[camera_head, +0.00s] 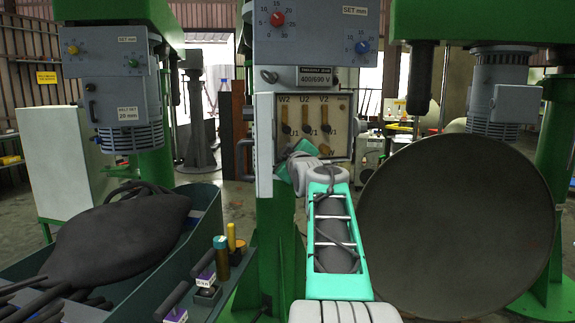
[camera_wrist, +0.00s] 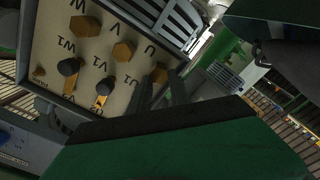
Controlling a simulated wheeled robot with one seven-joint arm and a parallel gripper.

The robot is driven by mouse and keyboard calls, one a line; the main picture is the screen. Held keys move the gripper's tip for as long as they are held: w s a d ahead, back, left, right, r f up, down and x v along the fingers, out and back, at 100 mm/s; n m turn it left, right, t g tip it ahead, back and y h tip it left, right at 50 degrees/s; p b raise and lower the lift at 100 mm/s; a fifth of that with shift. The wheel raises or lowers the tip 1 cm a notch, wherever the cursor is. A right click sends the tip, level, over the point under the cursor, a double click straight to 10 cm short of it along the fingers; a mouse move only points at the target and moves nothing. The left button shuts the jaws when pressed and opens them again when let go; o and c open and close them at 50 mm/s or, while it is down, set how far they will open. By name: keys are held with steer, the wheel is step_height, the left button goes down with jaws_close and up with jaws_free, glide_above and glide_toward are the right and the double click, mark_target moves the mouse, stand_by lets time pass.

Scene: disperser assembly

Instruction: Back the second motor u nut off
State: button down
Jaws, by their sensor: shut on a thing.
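The motor u nut (camera_wrist: 160,73) is a brass hexagon at the right end of a row of brass nuts on the terminal board (camera_wrist: 50,62). My gripper (camera_wrist: 162,86) reaches it from below in the wrist view, its two dark fingers shut on either side of it. How deep the fingers sit is hard to tell. The other brass nuts (camera_wrist: 123,50) (camera_wrist: 85,27) are apart from my fingers. In the head view, my gripper (camera_head: 291,160) is at the lower left of the open terminal box (camera_head: 341,150) and hides the u corner.
A green tray (camera_head: 205,212) with dark parts is lower left. A large grey disc (camera_head: 455,225) stands right of my arm.

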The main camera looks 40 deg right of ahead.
steer(key=shift+f+n+b, duration=0.2)
steer(key=shift+n+b, duration=1.85)
steer(key=shift+n, duration=1.25)
steer(key=shift+f+n+b, duration=0.15)
steer(key=shift+n+b, duration=1.85)
steer(key=shift+n, duration=1.3)
steer(key=c, duration=1.2)
jaws_free()
steer(key=b+v, duration=0.1)
steer(key=v, duration=0.6)
steer(key=shift+s+a, duration=0.2)
steer(key=shift+s, duration=0.15)
